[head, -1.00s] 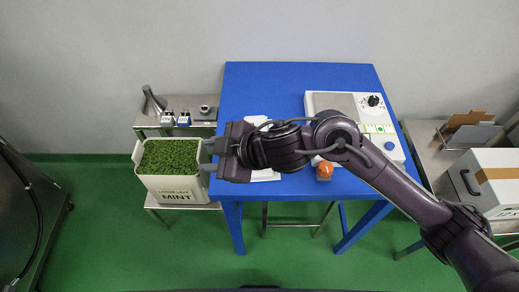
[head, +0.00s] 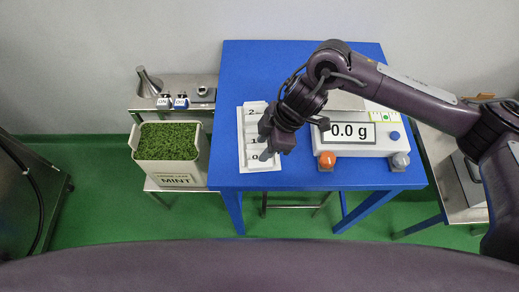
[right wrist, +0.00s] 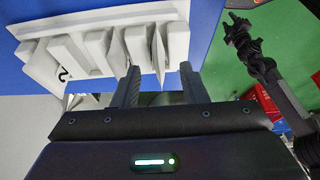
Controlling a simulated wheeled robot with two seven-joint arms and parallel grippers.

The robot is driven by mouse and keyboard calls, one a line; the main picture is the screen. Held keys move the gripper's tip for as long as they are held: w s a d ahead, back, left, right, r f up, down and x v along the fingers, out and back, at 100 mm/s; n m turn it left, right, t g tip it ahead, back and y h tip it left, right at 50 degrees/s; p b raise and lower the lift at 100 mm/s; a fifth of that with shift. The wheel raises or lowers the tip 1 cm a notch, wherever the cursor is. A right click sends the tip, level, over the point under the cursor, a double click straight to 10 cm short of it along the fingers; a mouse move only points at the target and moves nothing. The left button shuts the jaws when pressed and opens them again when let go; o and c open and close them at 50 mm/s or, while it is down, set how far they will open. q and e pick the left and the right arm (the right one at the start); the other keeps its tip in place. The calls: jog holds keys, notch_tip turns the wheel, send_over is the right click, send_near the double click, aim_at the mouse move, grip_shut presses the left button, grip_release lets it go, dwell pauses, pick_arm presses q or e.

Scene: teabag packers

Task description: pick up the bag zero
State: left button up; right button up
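The white rack (head: 244,140) with slots marked 2, 1 and 0 lies on the blue table's left part. My right gripper (head: 266,154) points down at its near end, by the 0 mark. In the right wrist view the gripper (right wrist: 160,88) is open, its fingers apart. A thin pale bag, seemingly bag zero (right wrist: 159,58), stands in the end slot of the rack (right wrist: 178,38), in line with the gap between the fingers. I cannot tell whether they touch it. In the head view the gripper hides this bag. A dark arm with a gripper, seemingly my left (right wrist: 240,32), shows at upper right.
A scale (head: 350,151) reading 0.0 g stands right of the rack, with an orange knob (head: 327,160) at its front. A mint bin (head: 168,170) stands left of the table (head: 300,56). A metal funnel (head: 148,84) is behind it. The table's back is clear.

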jog(key=shift+x, duration=1)
jog(key=shift+r, duration=0.1)
grip_shut()
